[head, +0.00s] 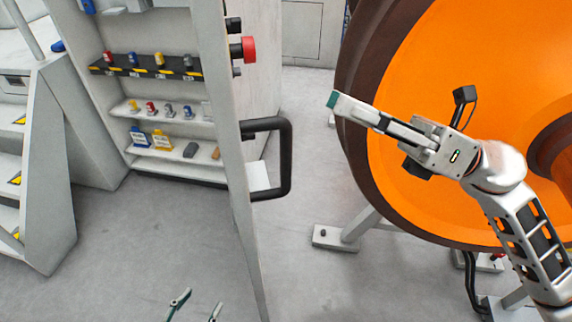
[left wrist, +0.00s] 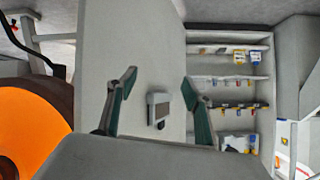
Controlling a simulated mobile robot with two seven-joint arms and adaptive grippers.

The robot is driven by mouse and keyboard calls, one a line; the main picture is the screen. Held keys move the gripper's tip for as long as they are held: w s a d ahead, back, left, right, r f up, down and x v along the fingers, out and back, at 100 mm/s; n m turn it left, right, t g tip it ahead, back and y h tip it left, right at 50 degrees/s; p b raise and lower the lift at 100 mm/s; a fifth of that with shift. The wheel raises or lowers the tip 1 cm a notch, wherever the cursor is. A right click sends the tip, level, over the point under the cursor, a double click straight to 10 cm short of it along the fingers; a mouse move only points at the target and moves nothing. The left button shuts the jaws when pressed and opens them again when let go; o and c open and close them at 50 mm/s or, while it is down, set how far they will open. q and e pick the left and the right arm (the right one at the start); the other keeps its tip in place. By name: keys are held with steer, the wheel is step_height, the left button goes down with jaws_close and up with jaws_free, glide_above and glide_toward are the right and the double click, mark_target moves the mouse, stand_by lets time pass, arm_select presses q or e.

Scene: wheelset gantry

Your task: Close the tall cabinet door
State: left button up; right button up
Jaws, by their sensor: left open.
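The tall cabinet (head: 90,60) stands at the left of the head view with its door (head: 228,150) open, seen nearly edge-on. A black bar handle (head: 270,155) juts from the door's right side. My left gripper (head: 198,304) is open and empty at the bottom edge of the head view, low and in front of the door. In the left wrist view its two green-tipped fingers (left wrist: 160,88) stand apart before the door's pale face (left wrist: 140,45), with a visible gap. My right gripper (head: 334,100) is right of the handle, apart from it; its jaw opening is hidden side-on.
Cabinet shelves (head: 165,115) hold several small coloured items. A large orange wheel (head: 440,80) with a dark rim stands at the right, behind my right arm. White steps (head: 45,150) stand at the left. The grey floor (head: 130,245) before the cabinet is clear.

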step_height(320, 180, down, 6)
steer(key=s+a+n+g+h+b, duration=0.1)
steer(key=s+n+g+h+b, duration=0.15)
steer(key=n, duration=0.35)
steer(key=n+h, duration=0.1)
steer(key=h, duration=0.1)
glide_above(286, 184)
steer(key=shift+w+f+g+y+p, duration=0.25)
steer(key=shift+w+f+g+p, duration=0.05)
steer(key=shift+w+g+p, duration=0.15)
arm_select(q)
steer(key=shift+g, duration=0.3)
steer(key=f, duration=0.1)
steer(key=s+f, duration=0.1)
steer(key=f, duration=0.2)
steer(key=shift+s, duration=0.4)
arm_select(e)
jaws_close()
